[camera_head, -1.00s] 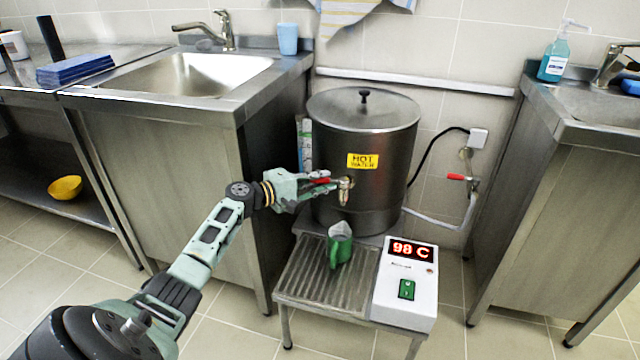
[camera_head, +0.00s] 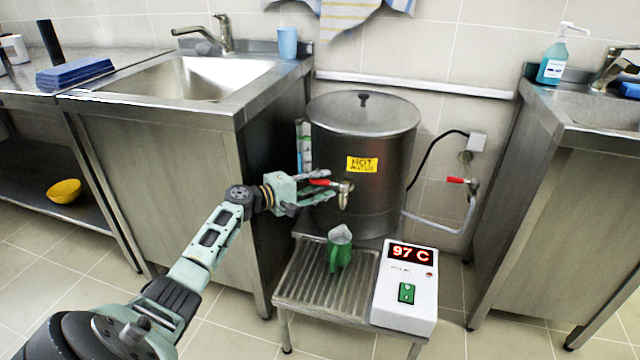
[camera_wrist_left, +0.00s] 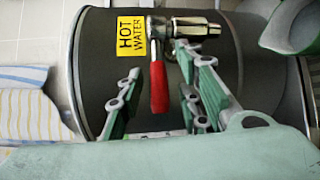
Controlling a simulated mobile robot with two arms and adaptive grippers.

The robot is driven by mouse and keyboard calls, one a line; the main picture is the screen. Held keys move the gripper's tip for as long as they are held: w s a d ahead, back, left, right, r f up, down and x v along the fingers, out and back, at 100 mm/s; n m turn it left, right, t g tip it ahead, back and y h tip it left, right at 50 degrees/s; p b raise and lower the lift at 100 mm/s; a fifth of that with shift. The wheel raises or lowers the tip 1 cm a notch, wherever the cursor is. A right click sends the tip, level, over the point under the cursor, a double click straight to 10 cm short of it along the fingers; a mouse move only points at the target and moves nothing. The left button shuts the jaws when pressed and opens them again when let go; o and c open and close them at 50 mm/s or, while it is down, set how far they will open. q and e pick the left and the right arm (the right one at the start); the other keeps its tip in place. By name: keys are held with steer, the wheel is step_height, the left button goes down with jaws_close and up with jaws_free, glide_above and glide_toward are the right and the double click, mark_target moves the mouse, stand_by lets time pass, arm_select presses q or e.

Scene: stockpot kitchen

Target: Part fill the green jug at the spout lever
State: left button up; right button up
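The green jug (camera_head: 340,254) stands upright on the slatted drip stand, below the spout (camera_head: 344,194) of the steel hot-water boiler (camera_head: 382,188). Its pale inside shows at the top, but I cannot tell the water level. It also shows in the top right of the left wrist view (camera_wrist_left: 292,28). The red spout lever (camera_head: 321,182) points left from the spout. My left gripper (camera_head: 326,194) is at the lever. In the left wrist view the red lever (camera_wrist_left: 158,84) lies between the open fingers, with gaps on both sides. My right gripper is in no view.
A white control box (camera_head: 405,290) reading 97 C stands right of the drip stand (camera_head: 309,290). A sink counter (camera_head: 160,150) is close on the left, another (camera_head: 545,170) on the right. A water pipe (camera_head: 440,227) runs right of the boiler.

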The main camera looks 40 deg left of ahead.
arm_select(q)
steer(key=shift+s, duration=0.1)
steer(key=v, duration=0.7)
steer(key=shift+s, duration=0.15)
stand_by(0.4)
